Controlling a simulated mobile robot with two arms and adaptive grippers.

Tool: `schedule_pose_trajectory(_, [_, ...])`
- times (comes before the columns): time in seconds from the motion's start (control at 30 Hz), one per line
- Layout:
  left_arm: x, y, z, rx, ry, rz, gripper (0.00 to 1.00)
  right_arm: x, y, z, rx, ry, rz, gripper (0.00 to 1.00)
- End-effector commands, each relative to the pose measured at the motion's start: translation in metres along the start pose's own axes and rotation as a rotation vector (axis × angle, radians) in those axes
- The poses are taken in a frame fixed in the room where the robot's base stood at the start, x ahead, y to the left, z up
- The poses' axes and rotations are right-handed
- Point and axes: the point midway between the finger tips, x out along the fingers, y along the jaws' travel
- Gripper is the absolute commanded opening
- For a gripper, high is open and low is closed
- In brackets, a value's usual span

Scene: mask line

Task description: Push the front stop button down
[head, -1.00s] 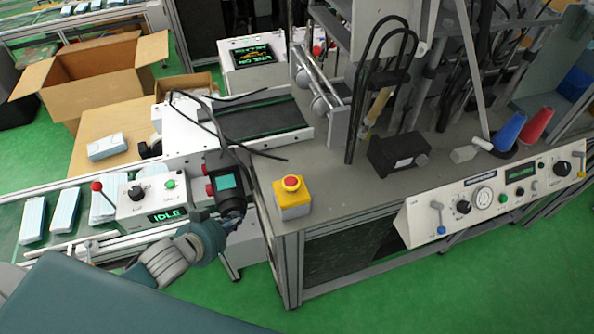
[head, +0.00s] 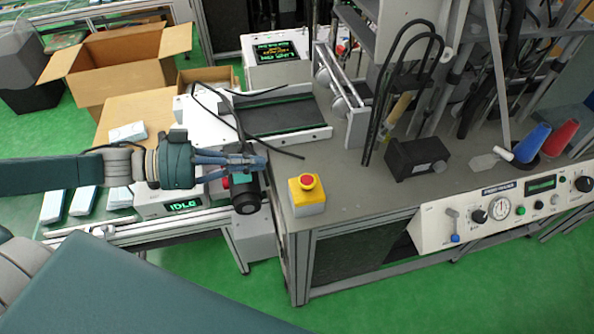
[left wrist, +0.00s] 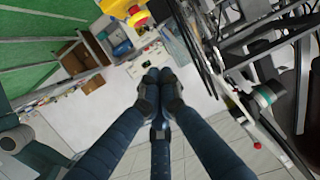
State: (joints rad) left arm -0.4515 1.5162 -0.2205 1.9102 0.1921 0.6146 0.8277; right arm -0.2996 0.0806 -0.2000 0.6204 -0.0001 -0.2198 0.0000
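The stop button is a red mushroom cap (head: 307,182) on a yellow box (head: 308,205) at the near left corner of the grey machine table (head: 365,190). The cap stands up from the box and nothing touches it. My left gripper (head: 262,161) points right, with its fingertips to the left of the button and apart from it, over the dark cylindrical unit. In the left wrist view its blue fingers (left wrist: 158,78) are drawn together and hold nothing I can see. The yellow box (left wrist: 113,6) shows at the top edge there. My right gripper is not in view.
Below my left gripper is a control box with a green IDLE display (head: 186,205). A black cable (head: 275,152) lies behind the button. A black box (head: 418,157) and a white control panel (head: 500,208) are to the right.

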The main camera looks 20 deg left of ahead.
Motion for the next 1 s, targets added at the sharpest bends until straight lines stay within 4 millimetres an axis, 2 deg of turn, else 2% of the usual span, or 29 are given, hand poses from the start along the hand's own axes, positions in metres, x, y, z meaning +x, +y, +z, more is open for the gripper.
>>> schedule_pose_trajectory(0.37, [0.004, 0.0, 0.002, 0.002, 0.002, -0.001, 0.0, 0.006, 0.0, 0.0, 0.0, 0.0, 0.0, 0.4])
schedule_pose_trajectory(0.6, [0.03, -0.001, 0.005, 0.008, 0.007, -0.003, 0.0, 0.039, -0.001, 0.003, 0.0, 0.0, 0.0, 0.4])
schedule_pose_trajectory(0.67, [0.033, -0.001, 0.001, 0.004, 0.006, -0.003, 0.0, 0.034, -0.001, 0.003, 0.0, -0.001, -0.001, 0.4])
schedule_pose_trajectory(0.87, [0.052, -0.001, 0.0, 0.006, 0.006, -0.003, 0.0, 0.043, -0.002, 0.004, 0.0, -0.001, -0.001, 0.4])
schedule_pose_trajectory(1.0, [0.066, -0.002, -0.003, 0.003, 0.006, -0.005, 0.0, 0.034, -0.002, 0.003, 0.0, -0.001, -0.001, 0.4])
